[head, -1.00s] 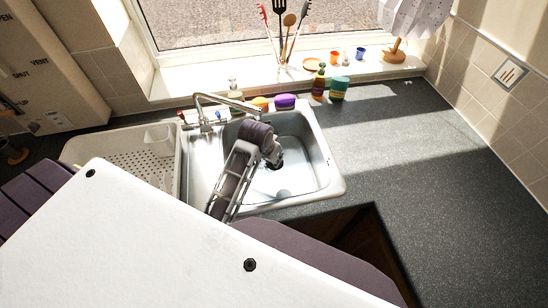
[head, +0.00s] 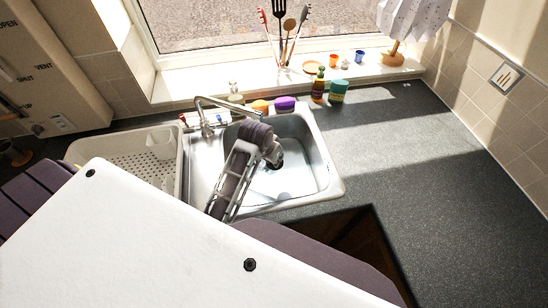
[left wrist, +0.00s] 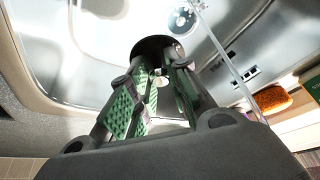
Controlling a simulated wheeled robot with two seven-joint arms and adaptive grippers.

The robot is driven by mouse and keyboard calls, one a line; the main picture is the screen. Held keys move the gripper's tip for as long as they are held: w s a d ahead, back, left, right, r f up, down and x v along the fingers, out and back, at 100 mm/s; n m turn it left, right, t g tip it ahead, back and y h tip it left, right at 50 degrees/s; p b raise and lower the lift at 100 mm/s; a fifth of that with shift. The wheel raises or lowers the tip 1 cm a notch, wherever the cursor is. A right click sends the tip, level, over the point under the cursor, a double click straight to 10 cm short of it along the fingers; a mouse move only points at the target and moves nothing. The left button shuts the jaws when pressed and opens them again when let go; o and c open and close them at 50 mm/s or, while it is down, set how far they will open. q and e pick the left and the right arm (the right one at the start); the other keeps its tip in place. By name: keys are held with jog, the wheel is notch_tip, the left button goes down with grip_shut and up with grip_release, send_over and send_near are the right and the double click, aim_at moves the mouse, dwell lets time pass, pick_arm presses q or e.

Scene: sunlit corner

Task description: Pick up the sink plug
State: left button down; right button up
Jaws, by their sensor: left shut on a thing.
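The sink plug is a dark round disc (left wrist: 152,43) beyond the fingertips in the left wrist view. My left gripper (left wrist: 160,80) has its green-padded fingers shut on the plug's small middle part. In the head view my left gripper (head: 274,160) hangs inside the metal sink basin (head: 320,165); the plug is hard to tell from the dark fingers there. A round drain (left wrist: 181,18) shows in the left wrist view, apart from the plug. My right gripper is not in view.
The tap (head: 225,103) arches over the basin's back left. A white dish rack (head: 128,160) stands left of the sink. Sponges (head: 285,103), a bottle (head: 318,88) and a teal tub (head: 337,91) stand behind the basin. The dark counter (head: 420,170) at right is clear.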

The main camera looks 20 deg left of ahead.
pick_arm(q)
jog(key=shift+r, duration=0.1)
jog(key=shift+r, duration=0.95)
